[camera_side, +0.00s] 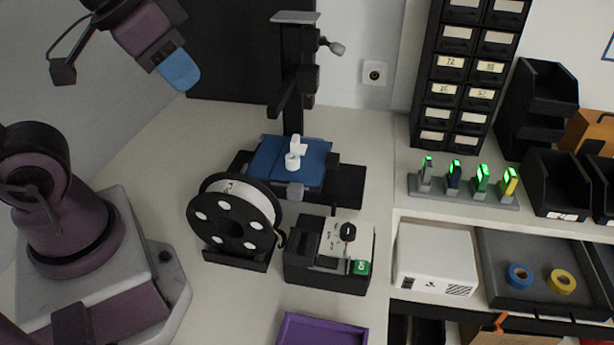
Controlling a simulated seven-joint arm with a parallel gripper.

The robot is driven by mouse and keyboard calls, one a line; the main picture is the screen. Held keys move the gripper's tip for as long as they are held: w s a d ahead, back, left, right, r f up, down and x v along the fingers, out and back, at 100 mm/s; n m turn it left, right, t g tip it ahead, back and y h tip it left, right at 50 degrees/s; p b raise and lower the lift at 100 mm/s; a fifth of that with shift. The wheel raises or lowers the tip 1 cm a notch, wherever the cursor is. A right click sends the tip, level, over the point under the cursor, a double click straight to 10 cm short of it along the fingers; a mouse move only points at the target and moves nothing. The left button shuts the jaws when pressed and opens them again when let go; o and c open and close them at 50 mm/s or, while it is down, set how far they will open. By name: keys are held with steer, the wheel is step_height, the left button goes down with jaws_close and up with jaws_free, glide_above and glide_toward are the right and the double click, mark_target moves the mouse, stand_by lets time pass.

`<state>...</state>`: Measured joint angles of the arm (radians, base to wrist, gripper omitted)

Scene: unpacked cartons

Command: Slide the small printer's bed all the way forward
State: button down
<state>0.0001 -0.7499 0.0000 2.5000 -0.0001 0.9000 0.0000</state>
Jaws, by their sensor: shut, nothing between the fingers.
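The small printer (293,72) stands at the back of the white table, with a dark upright column. Its bed is a blue plate (265,160) low in front of the column. A small white printed piece (293,161) stands on the bed. A grey block (295,190) shows at the bed's front edge. My gripper (180,74), with blue fingers, is shut and empty at the upper left, in the air and well apart from the printer. The gap between the fingers does not show from this side.
A white filament spool on a black stand (236,220) and a black control box with a knob (328,274) stand in front of the printer. A purple tray (322,330) lies at the front. A drawer cabinet (466,75) is at right. The table left of the printer is clear.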

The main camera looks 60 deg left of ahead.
mark_target(295, 188)
steer(key=c, duration=1.8)
jaws_free()
